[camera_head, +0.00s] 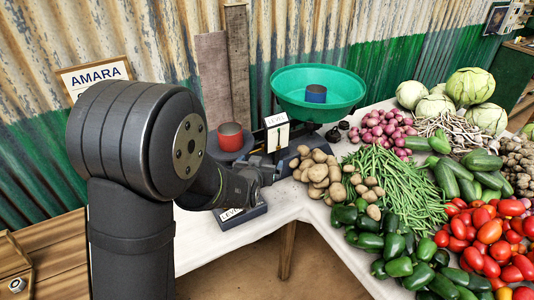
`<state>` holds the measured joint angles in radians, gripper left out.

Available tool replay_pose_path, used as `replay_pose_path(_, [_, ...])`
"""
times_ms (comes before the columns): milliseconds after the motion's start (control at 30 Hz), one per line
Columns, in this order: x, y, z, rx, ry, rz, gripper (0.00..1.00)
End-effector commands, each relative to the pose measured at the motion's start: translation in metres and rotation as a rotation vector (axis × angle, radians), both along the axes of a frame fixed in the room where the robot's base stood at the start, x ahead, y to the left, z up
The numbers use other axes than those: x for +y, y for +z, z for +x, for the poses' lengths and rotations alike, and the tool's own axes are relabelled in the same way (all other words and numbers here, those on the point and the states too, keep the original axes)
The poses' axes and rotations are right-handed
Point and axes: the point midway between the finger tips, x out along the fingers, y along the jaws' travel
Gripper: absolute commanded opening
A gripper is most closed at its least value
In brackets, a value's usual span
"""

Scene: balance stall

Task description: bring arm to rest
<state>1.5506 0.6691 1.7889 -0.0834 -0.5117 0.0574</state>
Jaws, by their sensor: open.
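My arm fills the left of the head view, and its forearm reaches right over the front of the white table. My gripper (272,173) is at the arm's end, small and partly blended with the scale behind it. It is open, and I see nothing held in it. It is in front of the scale, just left of the potatoes (318,172). The scale's green pan (335,88) holds a blue cylinder (316,94). The scale's dark plate (213,148) bears a red cup-like cylinder (230,136). My arm hides part of the scale's base.
Green beans (403,190), shallots (383,130), green peppers (392,245), tomatoes (490,240) and cabbages (470,86) crowd the table's right side. A level label block (240,214) sits at the table's front edge. A corrugated wall stands behind. Bare white cloth (300,205) shows in front.

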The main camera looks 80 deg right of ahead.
Motion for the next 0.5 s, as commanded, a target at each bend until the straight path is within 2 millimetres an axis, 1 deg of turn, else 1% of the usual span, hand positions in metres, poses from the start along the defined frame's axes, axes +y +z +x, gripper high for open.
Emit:
replay_pose_path(133, [-0.0067, -0.0028, 0.0006, 0.000, 0.000, 0.000, 1.00])
replay_pose_path(500, [-0.0072, -0.0030, 0.0007, 0.000, 0.000, 0.000, 1.00])
